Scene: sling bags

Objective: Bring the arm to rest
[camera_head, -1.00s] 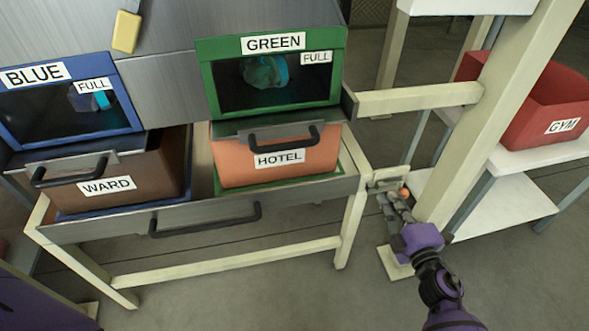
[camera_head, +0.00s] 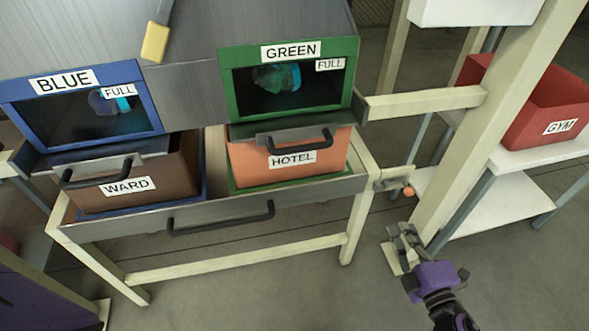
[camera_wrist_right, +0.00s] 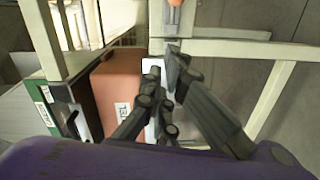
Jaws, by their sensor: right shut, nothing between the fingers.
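My right gripper (camera_head: 405,243) is shut and empty. It hangs in front of the cream post, to the right of the frame that carries the bins. In the right wrist view its dark fingers (camera_wrist_right: 165,85) point toward the frame, with the orange HOTEL bin (camera_wrist_right: 112,85) to their left. My left gripper is not in view.
The orange HOTEL bin (camera_head: 320,172) and brown WARD bin (camera_head: 150,190) sit on the frame's tray (camera_head: 120,225). Above are the green (camera_head: 355,75) and blue (camera_head: 152,110) windows, labelled FULL. A red GYM bin (camera_head: 535,115) stands on a shelf at right. A small orange knob (camera_head: 408,191) is near the post.

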